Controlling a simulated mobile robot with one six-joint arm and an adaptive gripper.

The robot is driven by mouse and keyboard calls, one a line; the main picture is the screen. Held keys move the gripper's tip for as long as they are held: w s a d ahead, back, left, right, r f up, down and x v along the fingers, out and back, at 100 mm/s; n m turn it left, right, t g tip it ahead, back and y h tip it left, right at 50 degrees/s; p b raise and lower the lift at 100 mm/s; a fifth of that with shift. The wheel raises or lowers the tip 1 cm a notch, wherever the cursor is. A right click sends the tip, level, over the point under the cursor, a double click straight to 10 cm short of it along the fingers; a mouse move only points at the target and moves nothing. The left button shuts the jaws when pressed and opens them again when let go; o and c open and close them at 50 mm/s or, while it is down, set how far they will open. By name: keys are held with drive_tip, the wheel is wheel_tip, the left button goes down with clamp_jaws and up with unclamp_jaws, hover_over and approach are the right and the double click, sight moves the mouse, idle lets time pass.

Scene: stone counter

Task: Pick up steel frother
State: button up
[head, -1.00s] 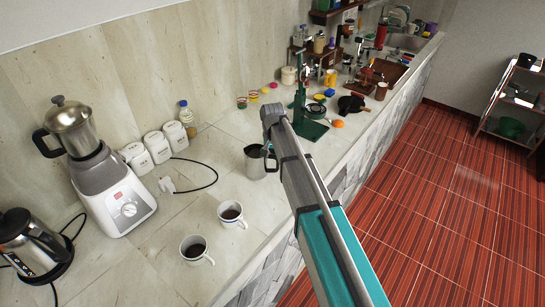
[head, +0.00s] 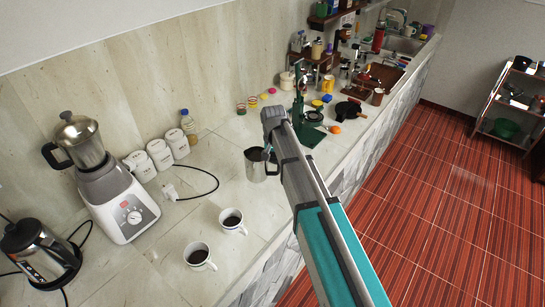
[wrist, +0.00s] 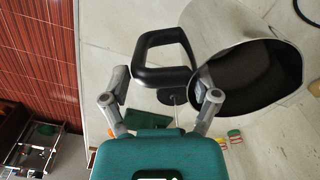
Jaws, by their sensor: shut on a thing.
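The steel frother is a metal pitcher (head: 254,168) with a black handle, near the middle of the head view. In the wrist view its body (wrist: 262,45) fills the upper right, with its dark open mouth toward me. Its black handle (wrist: 162,76) lies between the fingertips of my gripper (wrist: 160,84). My gripper is shut on the handle. In the head view my arm's end partly hides the handle side. I cannot tell whether the frother's base is clear of the counter.
Two cups of dark liquid (head: 232,222) (head: 198,257) stand in front of the frother. A blender (head: 125,205), white canisters (head: 160,153) and a kettle (head: 40,255) are at left. A green press (head: 308,134) stands beyond. Bare counter (head: 225,150) lies left of the frother.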

drive_tip(key=s+d+r+p, duration=0.2)
drive_tip(key=s+r+p, duration=0.3)
drive_tip(key=s, duration=0.5)
drive_tip(key=shift+s+d+r, duration=0.15)
drive_tip(key=shift+r, duration=0.35)
drive_tip(key=shift+s, duration=0.1)
idle(0.3)
idle(0.9)
